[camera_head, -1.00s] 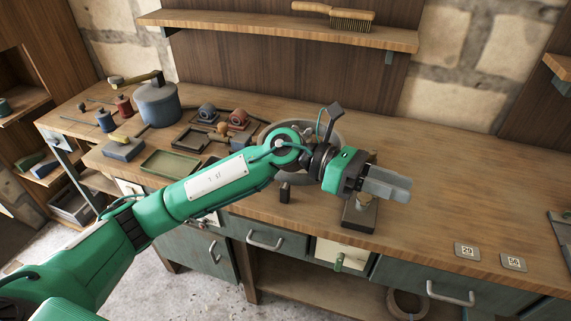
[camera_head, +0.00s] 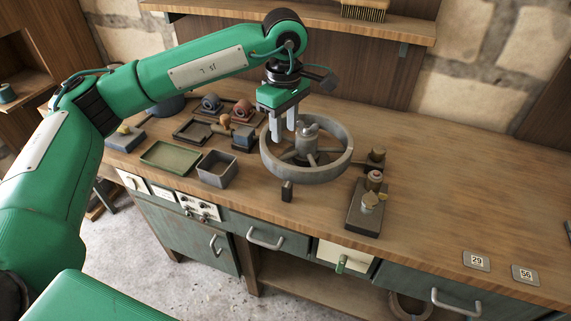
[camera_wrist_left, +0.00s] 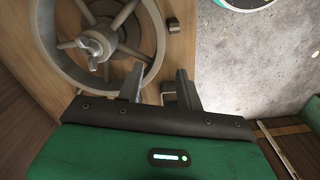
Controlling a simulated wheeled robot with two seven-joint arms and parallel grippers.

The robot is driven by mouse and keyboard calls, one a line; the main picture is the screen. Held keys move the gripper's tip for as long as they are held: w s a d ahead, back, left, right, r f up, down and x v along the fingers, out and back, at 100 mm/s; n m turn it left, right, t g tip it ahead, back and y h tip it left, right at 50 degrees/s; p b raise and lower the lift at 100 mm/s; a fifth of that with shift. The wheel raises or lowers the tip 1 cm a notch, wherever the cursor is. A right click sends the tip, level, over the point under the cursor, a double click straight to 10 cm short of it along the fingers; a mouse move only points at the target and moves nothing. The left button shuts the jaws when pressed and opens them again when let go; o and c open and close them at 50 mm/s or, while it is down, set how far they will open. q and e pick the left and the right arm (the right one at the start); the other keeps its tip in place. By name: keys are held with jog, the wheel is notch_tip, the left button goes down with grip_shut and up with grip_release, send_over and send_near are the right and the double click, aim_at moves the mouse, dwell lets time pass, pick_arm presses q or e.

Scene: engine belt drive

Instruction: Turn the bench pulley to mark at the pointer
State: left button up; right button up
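The bench pulley (camera_head: 310,176) is a grey spoked wheel lying flat on the bench, with a raised metal hub. In the left wrist view its rim (camera_wrist_left: 70,67) and spokes fill the upper left. A small dark upright block (camera_head: 287,191), perhaps the pointer, stands just in front of the rim; it also shows in the left wrist view (camera_wrist_left: 174,27). I cannot make out a mark on the pulley. My left gripper (camera_head: 284,132) points down at the pulley's left rim, fingers apart and empty. I cannot tell whether they touch the rim. My right gripper is out of view.
A dark stand with a brass knob (camera_head: 361,215) is right of the pulley. A grey bin (camera_head: 216,169) and a green tray (camera_head: 168,156) are to its left. Number plates 29 (camera_head: 477,261) and 56 (camera_head: 525,275) lie near the front edge.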

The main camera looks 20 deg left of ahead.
aim_at(285, 164)
pick_arm(q)
notch_tip(285, 164, down, 13)
jog(key=shift+r+p, duration=0.15)
jog(key=shift+p, duration=0.75)
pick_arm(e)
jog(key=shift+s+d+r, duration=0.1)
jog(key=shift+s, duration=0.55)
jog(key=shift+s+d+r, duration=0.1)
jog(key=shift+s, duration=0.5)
pick_arm(q)
grip_shut()
